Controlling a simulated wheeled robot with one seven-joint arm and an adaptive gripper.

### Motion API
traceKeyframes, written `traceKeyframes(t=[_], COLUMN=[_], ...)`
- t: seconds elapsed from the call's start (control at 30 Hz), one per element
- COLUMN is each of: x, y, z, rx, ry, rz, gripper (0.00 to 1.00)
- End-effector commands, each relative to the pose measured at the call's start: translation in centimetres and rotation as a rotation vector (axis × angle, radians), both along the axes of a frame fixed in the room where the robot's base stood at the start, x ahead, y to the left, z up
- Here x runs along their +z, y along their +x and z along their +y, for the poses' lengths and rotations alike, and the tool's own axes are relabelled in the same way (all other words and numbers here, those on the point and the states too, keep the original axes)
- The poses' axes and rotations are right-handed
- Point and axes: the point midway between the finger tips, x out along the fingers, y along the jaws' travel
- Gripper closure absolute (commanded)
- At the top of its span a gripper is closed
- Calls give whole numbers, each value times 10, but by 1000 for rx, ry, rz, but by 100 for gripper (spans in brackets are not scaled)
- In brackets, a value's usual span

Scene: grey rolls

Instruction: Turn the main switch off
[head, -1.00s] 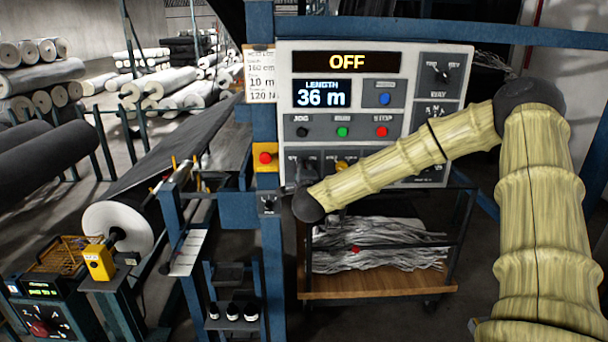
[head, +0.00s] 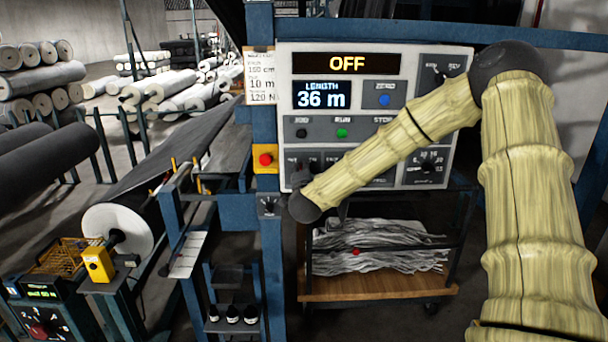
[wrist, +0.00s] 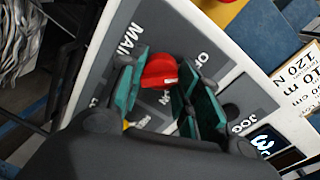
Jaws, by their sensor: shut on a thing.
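The main switch has a red knob (wrist: 158,70) on a grey panel section lettered MAIN in the wrist view. Letters reading ON show beside the knob, and another label starting with O is partly covered. My gripper (wrist: 163,82) has its teal-padded fingers on either side of the knob and is shut on it. The fingers hide part of the knob, so I cannot tell exactly which mark it points to. In the head view, my arm covers the switch on the control panel (head: 395,115). The panel's upper display (head: 346,64) reads OFF.
The panel also carries a length display (head: 321,96) reading 36 m, a blue button (head: 384,100) and a green button (head: 342,133). A red button on a yellow box (head: 265,159) sits left of the panel. A cart with grey strips (head: 375,247) stands below.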

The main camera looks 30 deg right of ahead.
Motion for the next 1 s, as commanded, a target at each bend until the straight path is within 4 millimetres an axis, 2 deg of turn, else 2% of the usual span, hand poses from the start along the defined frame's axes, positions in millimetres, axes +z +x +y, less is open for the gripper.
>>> traceKeyframes(t=[0.23, 0.27, 0.37, 0.4, 0.77, 1.0], x=[0, 0, 0, 0, 0, 3], y=[0, 0, 0, 0, -2, -28], z=[1, 1, 1, 1, 2, 18], rx=[1, 2, 2, 1, 1, 3], ry=[0, 0, 0, 0, 0, 2], rz=[-1, 0, 0, 0, 0, 0], gripper=[90, 65, 47, 45, 45, 45])
